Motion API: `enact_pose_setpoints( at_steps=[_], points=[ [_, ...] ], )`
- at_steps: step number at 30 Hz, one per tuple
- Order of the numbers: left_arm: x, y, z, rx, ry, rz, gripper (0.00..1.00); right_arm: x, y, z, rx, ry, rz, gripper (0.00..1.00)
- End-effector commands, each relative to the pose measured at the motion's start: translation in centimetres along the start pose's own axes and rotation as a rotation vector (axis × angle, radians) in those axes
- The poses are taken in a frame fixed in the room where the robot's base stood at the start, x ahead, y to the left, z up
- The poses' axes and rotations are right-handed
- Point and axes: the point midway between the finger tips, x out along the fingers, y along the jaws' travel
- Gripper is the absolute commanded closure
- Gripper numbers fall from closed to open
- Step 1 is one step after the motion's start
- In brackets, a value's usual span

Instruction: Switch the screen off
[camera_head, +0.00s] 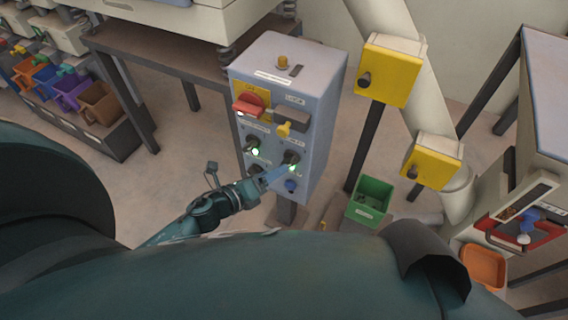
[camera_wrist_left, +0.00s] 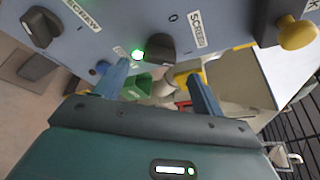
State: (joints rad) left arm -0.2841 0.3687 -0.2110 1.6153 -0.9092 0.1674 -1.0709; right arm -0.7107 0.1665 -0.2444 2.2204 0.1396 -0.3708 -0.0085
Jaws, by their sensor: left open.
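The grey control box (camera_head: 310,95) stands ahead with several knobs on its front. In the left wrist view, a black knob (camera_wrist_left: 160,47) sits beside a label reading SCREEN (camera_wrist_left: 197,30), with a lit green lamp (camera_wrist_left: 137,54) next to it. In the head view this knob (camera_head: 291,157) is on the right of the panel, with its lit lamp (camera_head: 292,168) near it. My left gripper (camera_head: 273,176) is open in front of the knob; in the wrist view its fingers (camera_wrist_left: 157,72) are spread to either side, seemingly short of it. I cannot tell whether they touch it.
A red switch (camera_head: 249,103) and yellow lever (camera_head: 284,129) are on the box; another lit lamp (camera_head: 255,152) is at left. Another black knob (camera_wrist_left: 40,27) is by a SCREW label. A green bin (camera_head: 370,201) stands right of the box, with yellow boxes (camera_head: 389,76) behind.

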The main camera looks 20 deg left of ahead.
Motion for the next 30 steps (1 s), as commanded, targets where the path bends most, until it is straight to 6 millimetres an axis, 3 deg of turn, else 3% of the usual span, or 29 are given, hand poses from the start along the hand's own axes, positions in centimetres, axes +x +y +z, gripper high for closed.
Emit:
enact_pose_setpoints(
  at_steps=[3, 10, 22, 30],
  points=[
    [2.5, 0.0, 0.1, -0.002, -0.002, -0.001, 0.31, 0.0, 0.0, 0.0, -0.001, 0.002, 0.000, 1.00],
    [5.3, 0.0, 0.0, -0.003, -0.001, 0.000, 0.31, 0.0, 0.0, 0.0, -0.002, 0.009, 0.001, 1.00],
    [5.8, 0.0, 0.0, -0.003, 0.001, 0.000, 0.32, -0.1, 0.1, -0.1, -0.004, 0.012, 0.002, 1.00],
    [5.8, 0.0, 0.0, -0.003, 0.001, 0.000, 0.54, -0.1, 0.1, -0.1, -0.003, 0.010, 0.003, 1.00]
  ],
)
